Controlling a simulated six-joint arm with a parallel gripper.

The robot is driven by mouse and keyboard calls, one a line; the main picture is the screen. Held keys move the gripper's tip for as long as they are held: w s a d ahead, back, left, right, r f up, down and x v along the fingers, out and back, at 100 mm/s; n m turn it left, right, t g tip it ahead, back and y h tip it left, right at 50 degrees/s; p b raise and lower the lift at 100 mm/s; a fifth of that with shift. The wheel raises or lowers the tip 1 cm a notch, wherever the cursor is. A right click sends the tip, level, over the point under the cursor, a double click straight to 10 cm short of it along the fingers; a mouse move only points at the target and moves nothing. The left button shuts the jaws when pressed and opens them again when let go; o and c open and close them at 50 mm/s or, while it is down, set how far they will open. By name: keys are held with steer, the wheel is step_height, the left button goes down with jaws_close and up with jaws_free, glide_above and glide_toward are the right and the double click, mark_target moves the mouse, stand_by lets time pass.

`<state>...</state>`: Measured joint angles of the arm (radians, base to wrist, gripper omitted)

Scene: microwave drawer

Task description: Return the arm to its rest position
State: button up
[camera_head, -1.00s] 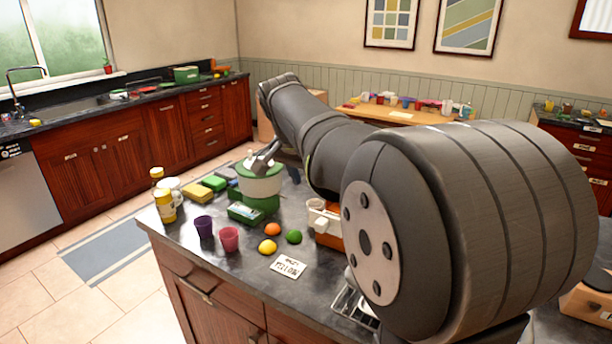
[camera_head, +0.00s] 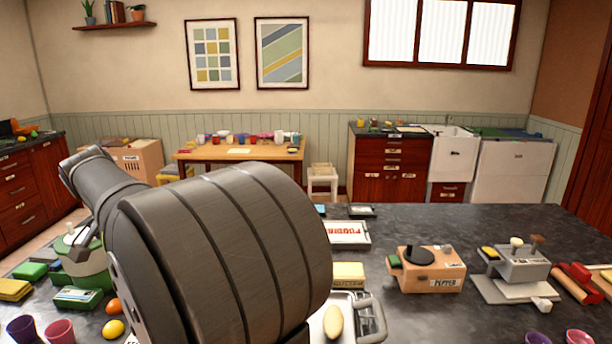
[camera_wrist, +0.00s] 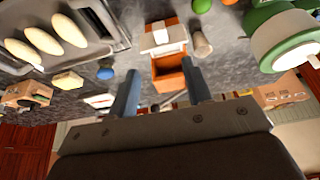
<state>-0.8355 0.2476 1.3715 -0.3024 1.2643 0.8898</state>
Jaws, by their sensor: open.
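In the wrist view, my gripper (camera_wrist: 160,67) shows as two blue-grey fingers held well apart, with nothing between them. An orange box with a white top (camera_wrist: 166,40) and an open front lies beyond the fingertips, apart from them as far as I can tell. A green and white pot (camera_wrist: 283,38) is at the upper right of that view. In the head view, my arm fills the lower left and hides part of the counter. The pot (camera_head: 88,262) shows there beside the arm, with a grey part above it that I cannot identify.
A tray with pale oval pieces (camera_wrist: 103,48) lies at the wrist view's upper left. In the head view, an orange box labelled PEPPER (camera_head: 432,272), a grey device (camera_head: 518,265) and red-handled items (camera_head: 580,280) stand on the right. The dark counter (camera_head: 470,225) is clear behind them.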

steer(key=x, duration=1.4)
steer(key=shift+f, duration=0.2)
steer(key=shift+w, duration=0.1)
steer(key=shift+r, duration=0.1)
steer(key=v, duration=1.7)
steer(key=shift+r, duration=0.15)
steer(key=shift+x, duration=8.7)
steer(key=shift+w, duration=0.3)
